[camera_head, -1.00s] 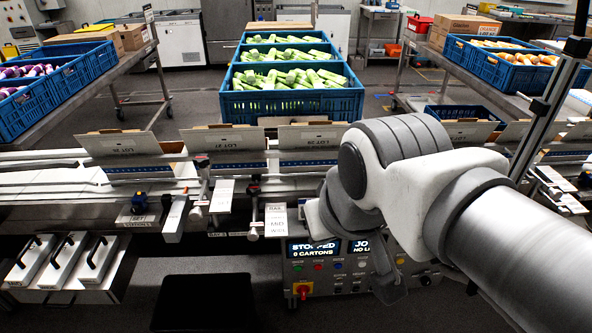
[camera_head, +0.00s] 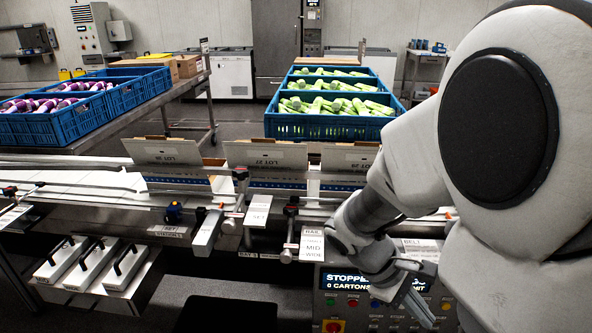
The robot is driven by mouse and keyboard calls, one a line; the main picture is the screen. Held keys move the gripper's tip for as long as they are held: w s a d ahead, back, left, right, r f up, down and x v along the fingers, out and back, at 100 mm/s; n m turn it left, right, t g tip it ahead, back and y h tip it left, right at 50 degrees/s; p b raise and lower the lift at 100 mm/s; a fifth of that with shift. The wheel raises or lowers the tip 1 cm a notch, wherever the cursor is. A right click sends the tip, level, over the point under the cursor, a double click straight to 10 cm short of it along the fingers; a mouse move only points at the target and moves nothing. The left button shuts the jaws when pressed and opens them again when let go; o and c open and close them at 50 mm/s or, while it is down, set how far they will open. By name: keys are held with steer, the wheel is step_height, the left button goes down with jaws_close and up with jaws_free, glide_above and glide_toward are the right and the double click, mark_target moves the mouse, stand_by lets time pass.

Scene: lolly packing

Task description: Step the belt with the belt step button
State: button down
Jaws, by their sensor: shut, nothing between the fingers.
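The control panel (camera_head: 345,312) stands below the front of the conveyor, at the bottom of the view. Its display (camera_head: 345,281) reads "STOPPED" and "0 CARTONS", and its right part is covered by my arm. A green, a red and a blue button (camera_head: 375,303) sit in a row under the display. The button labels are too small to read, so I cannot tell which one is the belt step button. My gripper (camera_head: 424,314) is shut and empty, pointing down in front of the panel's right part. I cannot tell whether it touches the panel.
Cartons (camera_head: 265,157) stand on the conveyor behind a rail. A blue crate of green lollies (camera_head: 325,127) is behind them, and blue crates of purple lollies (camera_head: 57,127) are at left. Handled white blocks (camera_head: 125,268) lie at lower left. My arm hides the right side.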

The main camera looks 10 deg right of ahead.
steer(key=w+d+f+n+t+h+b, duration=0.3)
steer(key=f+n+t+b, duration=0.1)
steer(key=f+n, duration=0.5)
steer(key=w+d+f+n+t+h+b, duration=0.3)
steer(key=f+n, duration=0.6)
steer(key=f, duration=0.5)
steer(key=w+d+f+n+t+h+b, duration=0.3)
steer(key=w+d+f+n+t+b, duration=0.1)
steer(key=f+n, duration=0.5)
step_height(320, 180, down, 2)
steer(key=shift+w+d+f+n+t+b, duration=0.15)
steer(key=shift+w+d+n+t+b, duration=0.2)
steer(key=shift+w+t+b, duration=0.4)
steer(key=w+d+b, duration=0.2)
steer(key=w, duration=0.6)
steer(key=shift+w, duration=0.15)
steer(key=shift+w, duration=0.1)
steer(key=shift+w+d, duration=0.15)
steer(key=shift+w, duration=0.15)
